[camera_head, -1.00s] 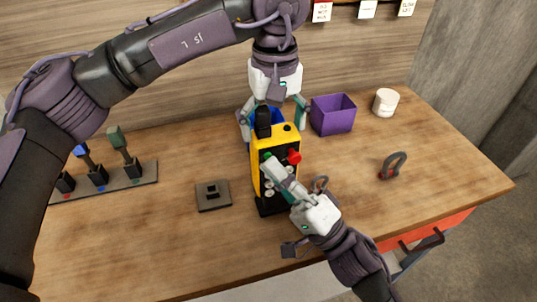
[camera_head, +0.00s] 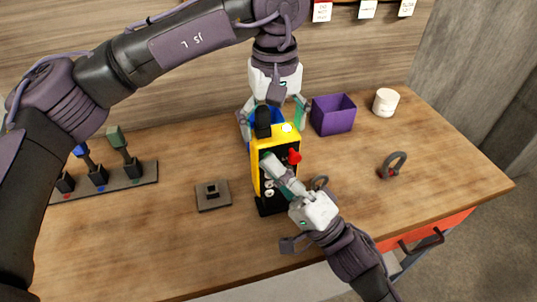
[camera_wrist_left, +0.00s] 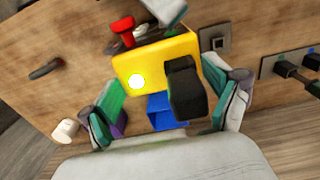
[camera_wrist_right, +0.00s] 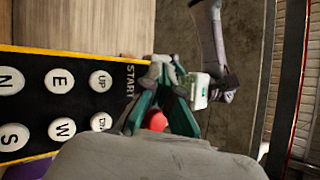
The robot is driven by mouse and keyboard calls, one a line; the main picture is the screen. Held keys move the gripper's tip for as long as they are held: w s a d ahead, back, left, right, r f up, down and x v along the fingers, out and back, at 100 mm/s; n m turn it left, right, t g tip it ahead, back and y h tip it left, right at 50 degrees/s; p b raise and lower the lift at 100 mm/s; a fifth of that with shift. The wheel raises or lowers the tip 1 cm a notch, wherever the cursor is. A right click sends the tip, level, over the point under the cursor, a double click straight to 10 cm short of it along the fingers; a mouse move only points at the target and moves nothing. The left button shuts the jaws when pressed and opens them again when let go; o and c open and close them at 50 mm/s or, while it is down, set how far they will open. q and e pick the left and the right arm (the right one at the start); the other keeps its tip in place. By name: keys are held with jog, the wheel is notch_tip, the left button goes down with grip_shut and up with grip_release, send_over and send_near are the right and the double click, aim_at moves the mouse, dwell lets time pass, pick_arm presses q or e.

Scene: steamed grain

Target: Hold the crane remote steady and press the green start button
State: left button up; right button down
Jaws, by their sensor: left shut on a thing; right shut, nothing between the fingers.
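The yellow crane remote (camera_head: 258,142) stands upright on the table, its black button face towards me. My left gripper (camera_head: 272,112) is shut around its upper part from behind, one finger on each side; the left wrist view also shows the remote's yellow top (camera_wrist_left: 155,62). A lamp on top (camera_head: 287,127) glows, bright in the left wrist view (camera_wrist_left: 137,81). My right gripper (camera_head: 267,160) is shut and empty, its tip at the upper left of the face, by the START label (camera_wrist_right: 130,80). It hides the green button. A red knob (camera_head: 294,156) sits right of the tip.
A purple bin (camera_head: 333,115), white cup (camera_head: 386,102) and grey ring-shaped handle (camera_head: 393,165) are on the right. A small square switch plate (camera_head: 212,195) lies left of the remote. A lever panel (camera_head: 130,178) is further left. The table's front left is clear.

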jog(key=shift+s, duration=0.1)
jog(key=shift+s+d, duration=0.3)
jog(key=shift+s, duration=0.45)
jog(key=shift+s, duration=0.1)
jog(key=s, duration=0.1)
jog(key=s+d, duration=0.1)
jog(key=s, duration=0.2)
jog(key=shift+s+d, duration=0.25)
jog(key=shift+d, duration=0.05)
pick_arm(q)
jog(key=o, duration=1.4)
